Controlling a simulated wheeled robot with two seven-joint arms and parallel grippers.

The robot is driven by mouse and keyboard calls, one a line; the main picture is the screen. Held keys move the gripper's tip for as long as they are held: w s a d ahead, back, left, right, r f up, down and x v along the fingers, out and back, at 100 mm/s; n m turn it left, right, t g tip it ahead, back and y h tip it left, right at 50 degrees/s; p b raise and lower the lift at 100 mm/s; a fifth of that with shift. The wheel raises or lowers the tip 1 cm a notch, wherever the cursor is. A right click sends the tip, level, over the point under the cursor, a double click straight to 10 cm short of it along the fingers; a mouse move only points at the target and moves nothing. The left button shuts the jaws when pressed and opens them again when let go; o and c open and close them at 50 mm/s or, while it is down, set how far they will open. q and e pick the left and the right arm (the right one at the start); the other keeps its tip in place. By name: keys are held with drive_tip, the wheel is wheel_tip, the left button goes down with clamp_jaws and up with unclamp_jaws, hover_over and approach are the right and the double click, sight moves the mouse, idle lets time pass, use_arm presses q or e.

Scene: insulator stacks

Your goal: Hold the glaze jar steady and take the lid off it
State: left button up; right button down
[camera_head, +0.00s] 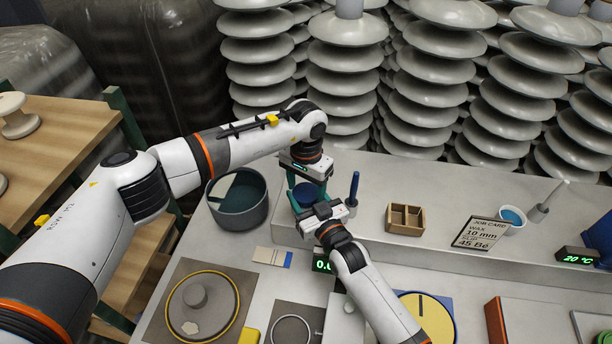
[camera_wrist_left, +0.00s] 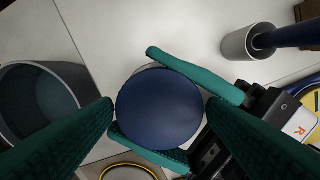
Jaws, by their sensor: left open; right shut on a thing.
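The glaze jar's round dark blue lid (camera_wrist_left: 160,108) fills the middle of the left wrist view. It also shows in the head view (camera_head: 304,194), below my left wrist. The jar body under it is almost wholly hidden; only a thin pale edge shows behind the lid. My left gripper (camera_head: 306,182) is open above the jar, its green fingers on either side of the lid, with small gaps. My right gripper (camera_head: 310,208) comes from the front, its two green fingers shut around the jar below the lid.
A dark grey pot (camera_head: 238,205) stands close left of the jar. A cup with a blue-handled tool (camera_head: 351,205) stands close right. Farther right are a wooden box (camera_head: 405,219), a job card (camera_head: 480,234) and a small blue-filled cup (camera_head: 511,220). Insulator stacks (camera_head: 345,80) rise behind.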

sight(306, 192)
use_arm(q)
drive_tip(key=shift+f, duration=0.25)
drive_tip(key=c, duration=0.8)
drive_tip(key=o, duration=1.1)
drive_tip(key=shift+r, duration=2.3)
use_arm(e)
drive_tip(key=shift+c, duration=2.1)
unclamp_jaws()
